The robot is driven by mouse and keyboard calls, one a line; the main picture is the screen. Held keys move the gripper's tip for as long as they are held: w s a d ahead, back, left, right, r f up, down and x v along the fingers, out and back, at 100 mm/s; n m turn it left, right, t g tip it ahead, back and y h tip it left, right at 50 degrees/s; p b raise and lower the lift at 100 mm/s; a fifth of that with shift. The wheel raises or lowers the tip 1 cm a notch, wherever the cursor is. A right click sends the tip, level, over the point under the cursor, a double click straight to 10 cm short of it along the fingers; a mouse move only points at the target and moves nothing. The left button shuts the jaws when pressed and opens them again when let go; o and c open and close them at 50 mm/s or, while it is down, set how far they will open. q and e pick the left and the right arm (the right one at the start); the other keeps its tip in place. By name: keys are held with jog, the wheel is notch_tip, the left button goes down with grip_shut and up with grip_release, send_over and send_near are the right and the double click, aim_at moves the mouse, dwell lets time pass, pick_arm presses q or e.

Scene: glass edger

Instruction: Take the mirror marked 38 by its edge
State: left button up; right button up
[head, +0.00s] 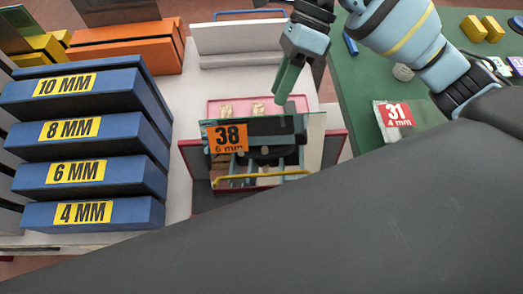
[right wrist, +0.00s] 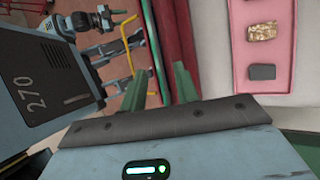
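The mirror marked 38 (head: 265,128) stands in the middle of the head view, with its orange "38, 6 mm" label (head: 227,138) at its left end. Its face reflects parts of a machine. My right gripper (head: 284,98) is above the mirror's top edge, towards its right end, with the green fingers pointing down. In the right wrist view the two fingers (right wrist: 160,88) are apart, so it is open. My left gripper is not in view.
Red-edged panels (head: 190,152) flank the mirror, and a yellow bar (head: 262,177) shows low at its front. A pink tray (head: 213,108) lies behind. Blue stacked blocks (head: 85,130) stand left. A green surface (head: 355,100) at right holds a piece labelled 31 (head: 395,120).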

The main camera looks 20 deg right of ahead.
aim_at(264, 119)
jog(key=shift+s+a+f, duration=0.3)
jog(key=shift+s+f, duration=0.05)
jog(key=shift+a+p+x, duration=0.2)
jog(key=shift+p+x, duration=0.05)
jog(key=shift+x, duration=1.4)
jog(key=shift+a+p+x, duration=0.15)
jog(key=shift+p+x, duration=0.05)
jog(key=shift+x, duration=1.5)
jog(key=shift+w+r, duration=0.15)
grip_shut()
jog(key=shift+r, duration=0.1)
